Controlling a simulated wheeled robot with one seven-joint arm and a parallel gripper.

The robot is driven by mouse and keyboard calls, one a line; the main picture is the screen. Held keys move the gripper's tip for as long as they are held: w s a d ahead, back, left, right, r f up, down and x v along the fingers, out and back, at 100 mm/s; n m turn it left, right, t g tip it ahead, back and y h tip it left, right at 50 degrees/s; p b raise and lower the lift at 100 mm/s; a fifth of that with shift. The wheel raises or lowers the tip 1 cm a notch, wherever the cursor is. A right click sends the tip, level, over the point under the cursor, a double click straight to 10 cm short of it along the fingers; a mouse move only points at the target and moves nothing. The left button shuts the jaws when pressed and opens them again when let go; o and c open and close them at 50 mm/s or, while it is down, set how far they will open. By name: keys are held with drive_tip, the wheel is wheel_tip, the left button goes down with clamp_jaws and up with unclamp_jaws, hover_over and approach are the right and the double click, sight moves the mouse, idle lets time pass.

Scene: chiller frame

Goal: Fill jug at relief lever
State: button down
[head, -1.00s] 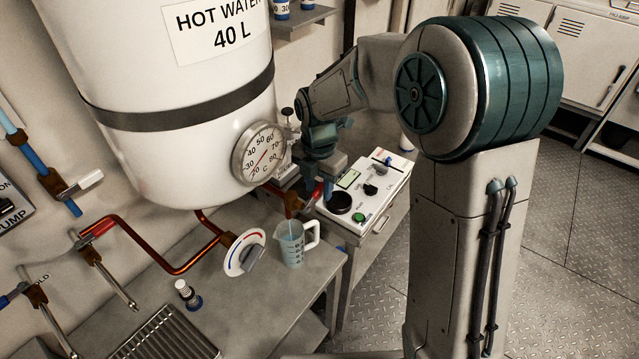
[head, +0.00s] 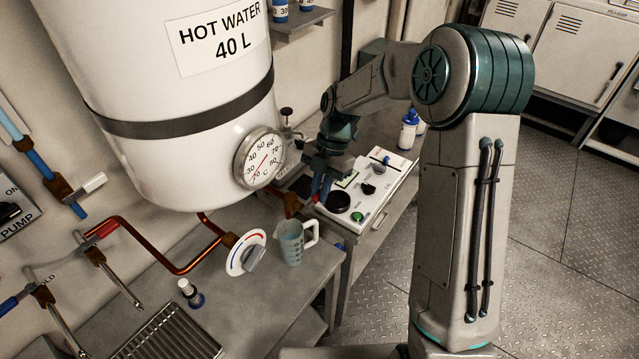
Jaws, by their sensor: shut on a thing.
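The clear measuring jug (head: 291,248) stands upright on the grey bench below the heater, its white handle to the right. Its body looks bluish, with what seems to be water inside. The exact level is too small to read. The brass relief outlet (head: 291,205) is above the jug. The red relief lever (head: 318,191) is beside it to the right, partly covered by my gripper (head: 320,180). My gripper is shut on the lever, though its fingertips are small and partly hidden.
The white heater tank (head: 180,160) with its dial gauge (head: 259,158) overhangs the bench. A round red-blue dial (head: 246,253) is left of the jug. A control box (head: 365,192) is to the right. A small bottle (head: 190,292) and drain grille (head: 168,335) are in front.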

drive_tip(key=shift+d+f+g+y, duration=0.1)
drive_tip(key=shift+f+g+y, duration=0.2)
drive_tip(key=shift+f, duration=0.05)
drive_tip(key=c, duration=1.5)
unclamp_jaws()
drive_tip(key=shift+f, duration=0.1)
drive_tip(key=shift+o, duration=0.2)
drive_tip(key=b+v, duration=0.2)
drive_tip(key=v, duration=1.2)
